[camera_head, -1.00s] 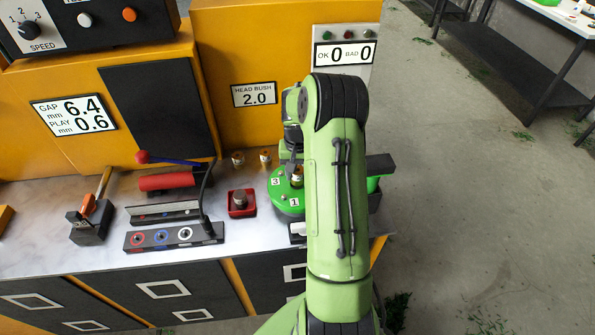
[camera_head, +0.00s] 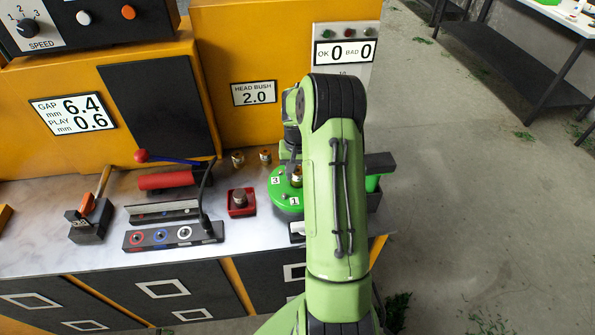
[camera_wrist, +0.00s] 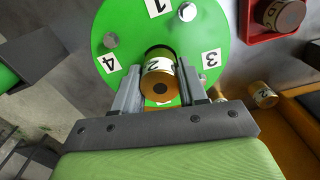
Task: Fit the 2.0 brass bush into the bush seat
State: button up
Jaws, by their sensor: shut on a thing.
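The brass bush (camera_wrist: 159,84), with a white label that seems to read 2, is between the two fingers of my gripper (camera_wrist: 158,76) in the wrist view. My gripper is shut on it. The bush is over the green disc (camera_wrist: 131,41), in front of a dark round edge that may be the bush seat. I cannot tell whether the bush is inside that opening or above it. In the head view the brass bush (camera_head: 297,175) shows over the green disc (camera_head: 282,201), beside my arm, which hides much of the disc.
Two other brass bushes (camera_head: 238,158) (camera_head: 265,155) stand behind the disc. A red block (camera_head: 241,209) with a metal-topped piece is left of it. A dark gauge block (camera_head: 173,237) with coloured rings lies further left. Labels 1, 3 and 4 and grey studs are on the disc.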

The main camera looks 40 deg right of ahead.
aim_at(298, 170)
jog(key=shift+f+b, duration=0.7)
jog(key=shift+f, duration=0.3)
jog(key=o, duration=1.3)
notch_tip(298, 170, up, 16)
jog(key=p, duration=0.2)
jog(key=shift+f+p, duration=0.1)
jog(key=shift+p, duration=0.2)
